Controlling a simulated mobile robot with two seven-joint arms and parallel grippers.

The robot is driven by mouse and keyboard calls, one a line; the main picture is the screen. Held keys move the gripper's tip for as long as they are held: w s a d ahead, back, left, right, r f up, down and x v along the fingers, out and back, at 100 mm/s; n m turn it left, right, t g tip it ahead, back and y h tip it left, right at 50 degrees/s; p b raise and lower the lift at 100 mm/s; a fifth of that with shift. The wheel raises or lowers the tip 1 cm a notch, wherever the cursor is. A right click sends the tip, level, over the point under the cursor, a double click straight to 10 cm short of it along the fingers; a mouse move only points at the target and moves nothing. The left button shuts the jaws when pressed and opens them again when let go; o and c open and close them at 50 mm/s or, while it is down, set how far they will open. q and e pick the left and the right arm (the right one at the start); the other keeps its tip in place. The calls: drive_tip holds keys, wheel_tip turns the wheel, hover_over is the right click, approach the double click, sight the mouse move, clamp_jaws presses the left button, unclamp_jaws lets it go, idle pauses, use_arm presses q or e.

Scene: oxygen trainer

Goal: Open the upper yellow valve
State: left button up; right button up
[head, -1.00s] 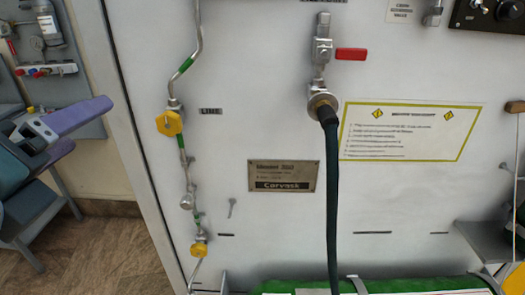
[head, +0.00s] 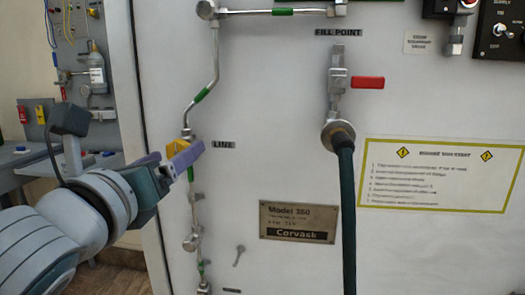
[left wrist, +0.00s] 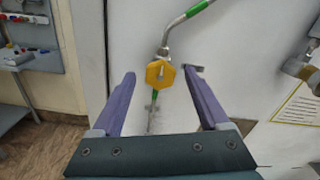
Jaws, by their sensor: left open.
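The upper yellow valve (head: 175,146) is on the thin metal pipe by the panel's left edge, left of the LINE label. In the head view my left gripper (head: 187,158) partly hides it. In the left wrist view the yellow six-sided handle (left wrist: 160,73) shows whole, between the two purple fingertips (left wrist: 160,74). The fingers are apart, one on each side of the handle, with gaps on both sides. I cannot tell how deep the handle sits between them. My right gripper is not in view.
A red-handled valve (head: 367,83) with a dark hose (head: 346,210) stands to the right. A nameplate (head: 298,221) and a yellow-edged notice (head: 440,175) are flat on the white panel. Equipment and a work surface are behind at the left.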

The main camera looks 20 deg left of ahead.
use_arm(q)
drive_tip(key=shift+w+a, duration=0.1)
drive_tip(key=shift+w, duration=0.4)
clamp_jaws()
idle(0.3)
